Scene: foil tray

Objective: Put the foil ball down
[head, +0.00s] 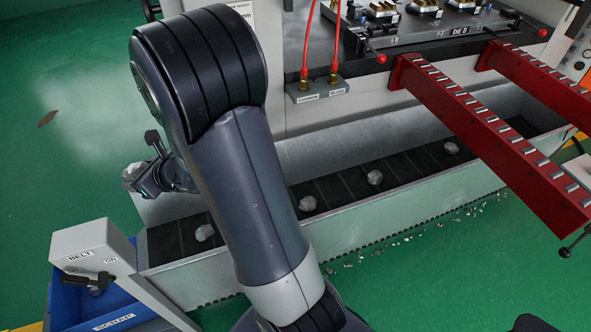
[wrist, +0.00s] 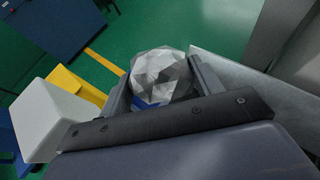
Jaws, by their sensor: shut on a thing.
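My gripper (head: 146,182) is at the left in the head view, beyond the left end of the belt trough and above its level. It is shut on a grey faceted foil ball (wrist: 160,76), which sits between the two fingers in the wrist view. The ball's edge also shows at the fingertips in the head view (head: 131,177). Several other foil balls lie spaced along the dark belt (head: 335,185), one near the left end (head: 204,233) and one farther right (head: 375,177). My arm hides part of the belt.
A grey belt post (head: 95,245) with a lever stands at the trough's left end. A blue scrap bin (head: 75,300) is below it. Red rails (head: 480,130) jut out at the right. Small scraps (head: 400,240) litter the green floor. Open floor lies at the left.

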